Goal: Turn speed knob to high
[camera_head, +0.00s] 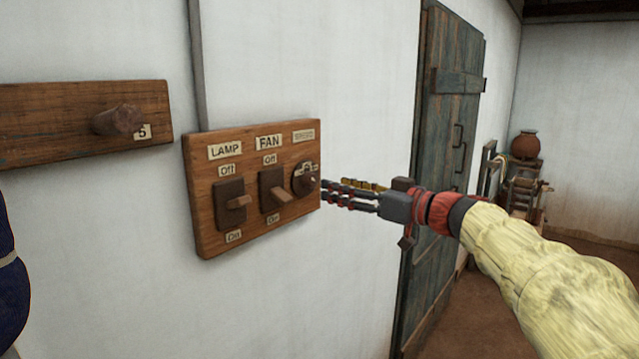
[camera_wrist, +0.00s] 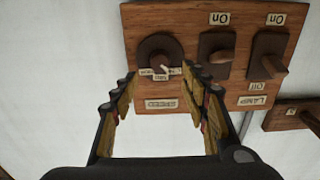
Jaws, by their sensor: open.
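The speed knob (camera_head: 306,178) is a dark round knob at the right end of a wooden switch board (camera_head: 213,238) on the white wall. It also shows in the wrist view (camera_wrist: 160,50), where the board appears upside down and the knob has a pale pointer mark. The small labels around it are too blurred to read fully. My gripper (camera_head: 325,194) is open, its fingers pointing at the knob from the right. In the wrist view the two fingertips (camera_wrist: 158,80) stand apart, one on each side of the knob's lower edge. I cannot tell whether they touch it.
The lamp switch (camera_head: 236,203) and fan switch (camera_head: 278,191) sit left of the knob, with levers sticking out. A wooden rail with a peg (camera_head: 118,119) is farther left. A weathered door (camera_head: 440,170) stands behind my arm. A clay pot (camera_head: 525,145) is in the far corner.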

